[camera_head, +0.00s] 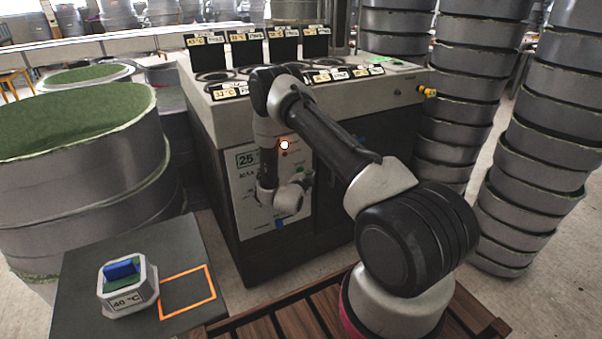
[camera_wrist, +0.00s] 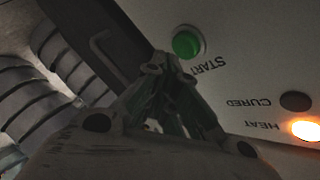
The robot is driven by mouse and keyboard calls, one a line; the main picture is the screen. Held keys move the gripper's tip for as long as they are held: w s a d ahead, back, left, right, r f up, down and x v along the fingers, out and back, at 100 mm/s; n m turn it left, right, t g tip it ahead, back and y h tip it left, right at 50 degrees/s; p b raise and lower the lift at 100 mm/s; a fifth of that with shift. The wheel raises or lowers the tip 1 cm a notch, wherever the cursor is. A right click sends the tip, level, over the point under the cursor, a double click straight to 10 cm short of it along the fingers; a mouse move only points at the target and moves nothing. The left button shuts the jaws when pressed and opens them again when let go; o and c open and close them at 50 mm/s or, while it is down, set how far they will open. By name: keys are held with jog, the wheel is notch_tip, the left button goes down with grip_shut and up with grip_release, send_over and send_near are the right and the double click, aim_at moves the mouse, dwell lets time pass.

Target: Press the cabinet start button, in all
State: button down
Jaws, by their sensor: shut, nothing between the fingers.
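The cabinet (camera_head: 335,205) stands in the middle of the head view, its pale front panel partly hidden behind my arm. In the wrist view the green START button (camera_wrist: 187,42) sits on the panel, with its label beside it. My gripper (camera_wrist: 167,62) is shut and empty, its fingertips just beside the button's lower-left edge in the picture. I cannot tell whether they touch the panel or the button. The CURED lamp (camera_wrist: 296,101) is dark and the HEAT lamp (camera_wrist: 306,130) glows orange. The glowing lamp also shows in the head view (camera_head: 284,145).
A small mould marked 40 °C (camera_head: 128,297) with a blue piece (camera_head: 122,269) stands on a dark board (camera_head: 85,250), beside an orange square outline (camera_head: 187,291). Large round moulds stack at left and right. Several labelled wells line the cabinet top.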

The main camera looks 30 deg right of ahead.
jog(key=shift+s, duration=2.5)
